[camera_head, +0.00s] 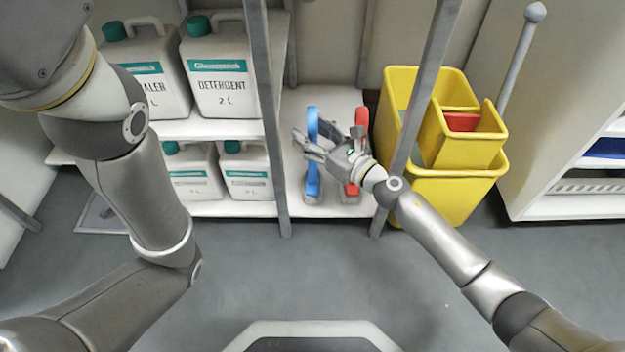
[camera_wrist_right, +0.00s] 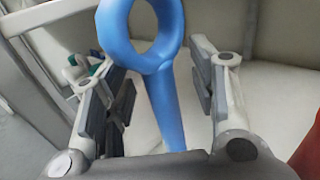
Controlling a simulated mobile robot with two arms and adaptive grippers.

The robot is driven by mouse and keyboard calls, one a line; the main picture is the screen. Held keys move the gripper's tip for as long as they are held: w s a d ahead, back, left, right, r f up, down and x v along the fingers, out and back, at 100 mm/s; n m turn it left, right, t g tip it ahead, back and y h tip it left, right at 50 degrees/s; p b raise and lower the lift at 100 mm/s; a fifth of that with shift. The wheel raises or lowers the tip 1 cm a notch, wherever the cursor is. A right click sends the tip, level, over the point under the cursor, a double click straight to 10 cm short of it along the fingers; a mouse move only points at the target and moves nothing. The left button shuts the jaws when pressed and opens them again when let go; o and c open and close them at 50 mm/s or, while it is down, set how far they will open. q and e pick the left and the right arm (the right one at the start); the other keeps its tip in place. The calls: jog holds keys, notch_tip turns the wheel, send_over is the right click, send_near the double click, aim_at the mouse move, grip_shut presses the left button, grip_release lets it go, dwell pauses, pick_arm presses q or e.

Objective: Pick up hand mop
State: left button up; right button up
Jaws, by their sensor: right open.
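Two upright hand tools with grey lower ends stand side by side on the low shelf in the head view, a blue one (camera_head: 313,180) and a red one (camera_head: 361,117). I cannot tell which of them is called the hand mop. My right gripper (camera_head: 313,143) is open at the upper part of the blue tool and partly hides the red one. In the right wrist view the blue tool (camera_wrist_right: 165,95) shows a ring-shaped top and a straight shaft between the spread fingers of the right gripper (camera_wrist_right: 158,85), not clamped. My left arm is at the left; its gripper is out of view.
Grey shelf posts (camera_head: 270,120) stand left and right of the tools. Several white detergent jugs (camera_head: 220,75) fill the shelves at left. A yellow mop bucket (camera_head: 440,190) stands at right, beside a white cabinet (camera_head: 560,100). The grey floor (camera_head: 300,270) in front is clear.

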jog(key=c, duration=1.2)
jog(key=shift+r, duration=0.1)
grip_shut()
jog(key=shift+r, duration=0.1)
